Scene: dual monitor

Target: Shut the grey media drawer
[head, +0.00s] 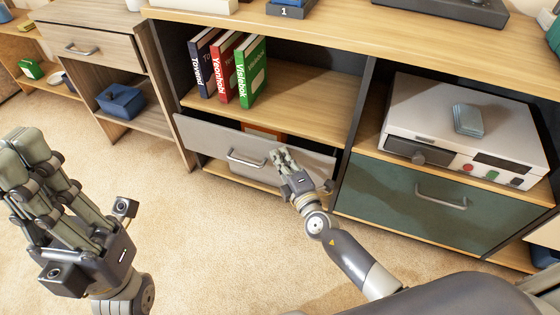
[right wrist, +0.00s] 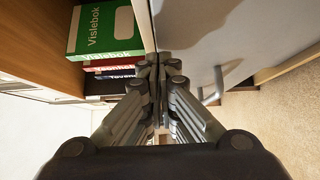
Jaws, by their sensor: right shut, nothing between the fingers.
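The grey media drawer (head: 212,140) is in the middle cabinet, below the shelf with the books. It stands partly open, with a gap behind its front where an orange thing (head: 262,131) shows. Its silver handle (head: 246,162) is left of my right gripper (head: 281,157). The right gripper is shut and empty, with its fingertips at the drawer front, right of the handle. In the right wrist view the shut fingers (right wrist: 154,62) reach the front's edge; whether they touch it I cannot tell. My left gripper (head: 22,146) is at the far left, away from the drawer; its opening is unclear.
Blue, red and green books (head: 250,72) stand on the shelf above the drawer. A green drawer (head: 400,195) with a white device (head: 420,110) above it is to the right. The carpet (head: 190,225) in front is clear.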

